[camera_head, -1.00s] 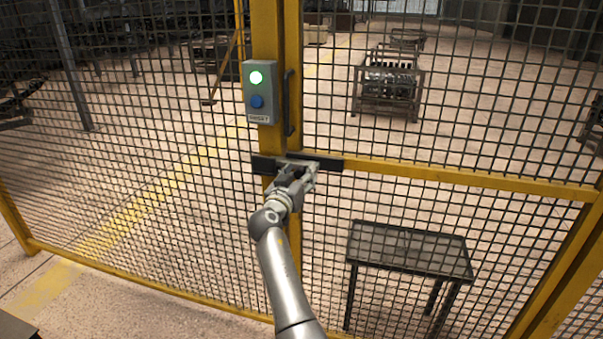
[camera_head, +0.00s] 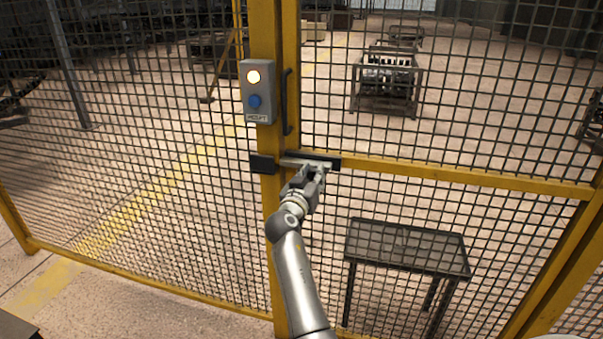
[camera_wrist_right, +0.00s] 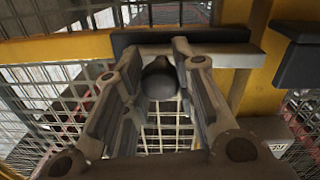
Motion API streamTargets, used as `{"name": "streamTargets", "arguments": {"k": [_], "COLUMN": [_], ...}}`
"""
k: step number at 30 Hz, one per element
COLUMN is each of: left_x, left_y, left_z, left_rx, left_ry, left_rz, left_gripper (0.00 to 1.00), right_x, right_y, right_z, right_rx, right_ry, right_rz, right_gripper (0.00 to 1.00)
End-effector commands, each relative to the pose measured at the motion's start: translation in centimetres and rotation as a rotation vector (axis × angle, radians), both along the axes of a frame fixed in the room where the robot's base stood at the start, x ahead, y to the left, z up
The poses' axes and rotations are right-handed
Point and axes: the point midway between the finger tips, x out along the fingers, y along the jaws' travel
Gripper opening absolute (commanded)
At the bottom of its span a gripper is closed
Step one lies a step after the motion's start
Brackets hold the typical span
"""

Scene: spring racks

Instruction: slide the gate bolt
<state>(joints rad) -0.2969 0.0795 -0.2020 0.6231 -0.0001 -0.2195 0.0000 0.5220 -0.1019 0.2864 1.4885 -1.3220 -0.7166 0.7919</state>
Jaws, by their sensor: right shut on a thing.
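The gate bolt is a pale metal bar (camera_head: 296,161) on the yellow gate frame, with a dark round knob (camera_wrist_right: 159,79). My right gripper (camera_head: 316,172) is at the bolt, shut on the knob between its fingers in the right wrist view (camera_wrist_right: 158,88). A black guide (camera_head: 331,163) surrounds the bar's right part. A black keeper (camera_head: 262,164) sits on the left post; the wrist view shows it at right (camera_wrist_right: 302,58). The bar's end appears just clear of the keeper, with a narrow gap. My left gripper is out of view.
A grey control box (camera_head: 256,92) with an amber-white lamp and a blue button is on the post above the keeper. A dark vertical handle (camera_head: 287,102) is beside it. Behind the mesh stand a dark table (camera_head: 408,246) and a rack (camera_head: 386,82).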

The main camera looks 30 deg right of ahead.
Motion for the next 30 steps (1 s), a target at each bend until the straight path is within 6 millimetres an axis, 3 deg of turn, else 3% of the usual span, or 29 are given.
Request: {"name": "streamTargets", "arguments": {"k": [9,10,15,25,30], "left_x": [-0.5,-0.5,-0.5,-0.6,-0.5], "left_y": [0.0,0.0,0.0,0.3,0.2], "left_z": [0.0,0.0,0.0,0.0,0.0], "left_rx": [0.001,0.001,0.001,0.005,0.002], "left_ry": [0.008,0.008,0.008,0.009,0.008], "left_rz": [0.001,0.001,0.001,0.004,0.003], "left_gripper": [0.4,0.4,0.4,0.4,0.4], "right_x": [-0.2,-0.2,-0.2,-0.2,-0.2], "right_y": [-0.2,-0.2,-0.2,-0.2,-0.1], "right_z": [0.1,0.1,0.1,0.4,2.7], "right_rx": [-0.002,-0.002,-0.002,0.0,0.001], "right_ry": [-0.003,-0.003,-0.001,-0.003,-0.008], "right_rz": [0.0,0.0,0.0,0.0,0.0], "right_gripper": [0.0,0.3,0.49,0.49,0.49]}}
